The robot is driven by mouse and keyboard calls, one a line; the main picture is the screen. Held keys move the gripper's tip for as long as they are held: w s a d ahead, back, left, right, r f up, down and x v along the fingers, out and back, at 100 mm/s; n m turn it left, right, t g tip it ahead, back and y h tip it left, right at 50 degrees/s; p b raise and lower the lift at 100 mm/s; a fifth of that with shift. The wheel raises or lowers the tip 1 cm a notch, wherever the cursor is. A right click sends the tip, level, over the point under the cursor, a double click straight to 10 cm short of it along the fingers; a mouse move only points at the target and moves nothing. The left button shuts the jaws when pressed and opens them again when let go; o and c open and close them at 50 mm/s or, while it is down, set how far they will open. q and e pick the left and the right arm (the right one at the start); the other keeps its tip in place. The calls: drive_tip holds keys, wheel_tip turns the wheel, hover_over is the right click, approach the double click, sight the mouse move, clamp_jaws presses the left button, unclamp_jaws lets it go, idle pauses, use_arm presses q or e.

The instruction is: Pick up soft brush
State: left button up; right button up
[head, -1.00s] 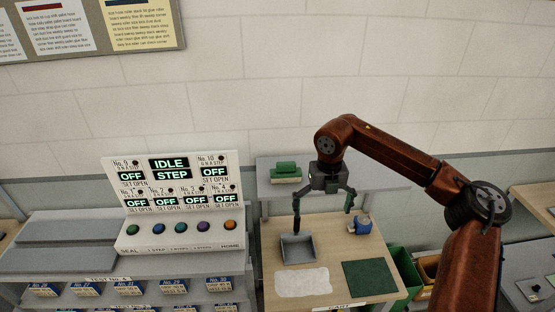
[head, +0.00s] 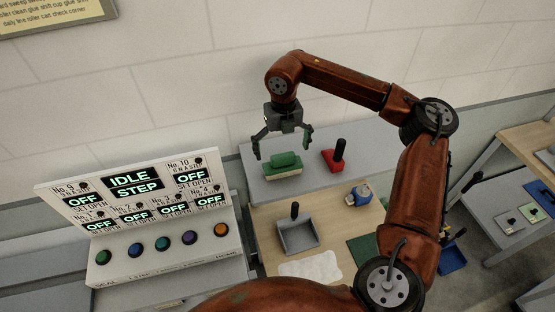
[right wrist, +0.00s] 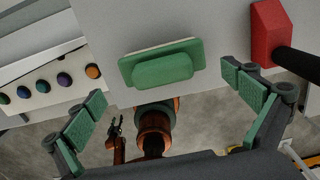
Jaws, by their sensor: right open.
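The soft brush appears to be the green block with a raised grip and pale underside (head: 283,165), lying on the grey raised shelf. It also shows in the right wrist view (right wrist: 162,66). My right gripper (head: 283,144) is open and empty, above and slightly behind the brush in the head view. In the right wrist view its green-padded fingers (right wrist: 165,88) are spread wide, with the brush beyond them and between their lines; they look apart from it. A small dark claw (right wrist: 114,127), apparently my left gripper, shows low in the right wrist view; its jaw state is unclear.
A red tool with an upright black handle (head: 334,158) stands right of the brush, near my right finger in the wrist view. A grey dustpan (head: 298,236), a blue item (head: 358,195) and a white cloth (head: 311,267) are on the wooden top. A control panel (head: 160,225) stands left.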

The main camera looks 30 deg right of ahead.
sight(283, 162)
drive_tip(key=shift+s+d+f+p, duration=0.15)
drive_tip(key=shift+s+f+p, duration=0.25)
drive_tip(key=shift+s+f, duration=0.3)
drive_tip(key=w+f, duration=0.1)
drive_tip(key=f+p, duration=0.1)
drive_tip(key=f, duration=0.1)
drive_tip(key=shift+w, duration=0.35)
drive_tip(key=shift+s+f, duration=0.25)
drive_tip(key=shift+f, duration=0.5)
drive_tip(key=shift+s, duration=0.15)
drive_tip(key=shift+w, duration=0.35)
drive_tip(key=c, duration=0.4)
drive_tip(key=shift+s, duration=0.15)
drive_tip(key=shift+c, duration=2.1)
use_arm(q)
drive_tip(key=shift+s+r, duration=0.15)
drive_tip(key=shift+r, duration=0.45)
drive_tip(key=shift+s+r, duration=0.15)
drive_tip(key=shift+r, duration=0.45)
